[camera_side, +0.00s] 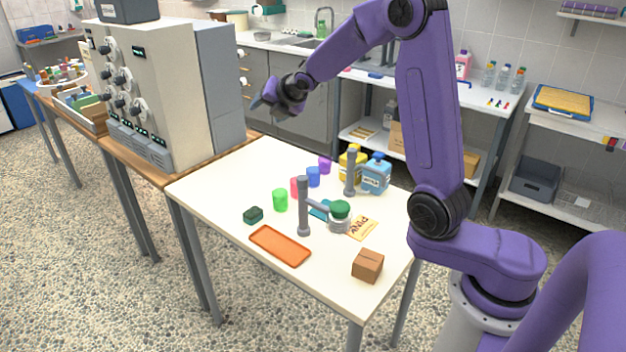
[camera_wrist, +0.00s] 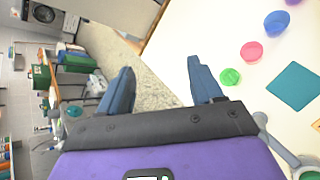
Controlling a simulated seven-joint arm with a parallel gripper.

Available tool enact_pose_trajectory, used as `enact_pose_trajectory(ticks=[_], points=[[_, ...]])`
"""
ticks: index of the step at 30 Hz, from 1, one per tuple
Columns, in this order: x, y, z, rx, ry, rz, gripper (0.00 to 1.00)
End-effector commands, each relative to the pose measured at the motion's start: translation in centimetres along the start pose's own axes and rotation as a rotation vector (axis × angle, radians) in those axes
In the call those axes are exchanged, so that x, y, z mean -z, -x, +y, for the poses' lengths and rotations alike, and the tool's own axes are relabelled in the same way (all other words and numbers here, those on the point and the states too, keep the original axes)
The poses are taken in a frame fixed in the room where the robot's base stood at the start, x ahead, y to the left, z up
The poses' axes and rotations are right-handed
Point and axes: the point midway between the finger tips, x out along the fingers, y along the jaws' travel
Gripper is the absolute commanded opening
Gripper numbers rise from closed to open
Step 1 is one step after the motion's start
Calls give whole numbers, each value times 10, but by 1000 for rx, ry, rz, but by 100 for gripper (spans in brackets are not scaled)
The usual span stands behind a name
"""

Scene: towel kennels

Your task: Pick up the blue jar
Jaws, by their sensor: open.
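A larger light-blue labelled container (camera_side: 375,175) stands beside a yellow one (camera_side: 352,164) near the table's far right. My gripper (camera_side: 266,104) is high above the table's far left edge, well away from the cups. In the wrist view its fingers (camera_wrist: 162,88) are spread with nothing between them.
An orange tray (camera_side: 280,245), brown box (camera_side: 368,265) and dark green block (camera_side: 253,215) lie nearer the front. A large grey machine (camera_side: 150,95) stands left.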

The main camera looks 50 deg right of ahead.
Motion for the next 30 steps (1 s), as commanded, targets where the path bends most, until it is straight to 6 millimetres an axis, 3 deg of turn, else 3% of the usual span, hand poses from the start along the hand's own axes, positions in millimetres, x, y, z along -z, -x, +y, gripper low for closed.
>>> enact_pose_trajectory(ticks=[10,21,30], points=[[-60,-14,-60,10,319,-164,65],[-102,0,-134,67,626,-299,65],[-42,-61,-189,68,630,-292,65]])
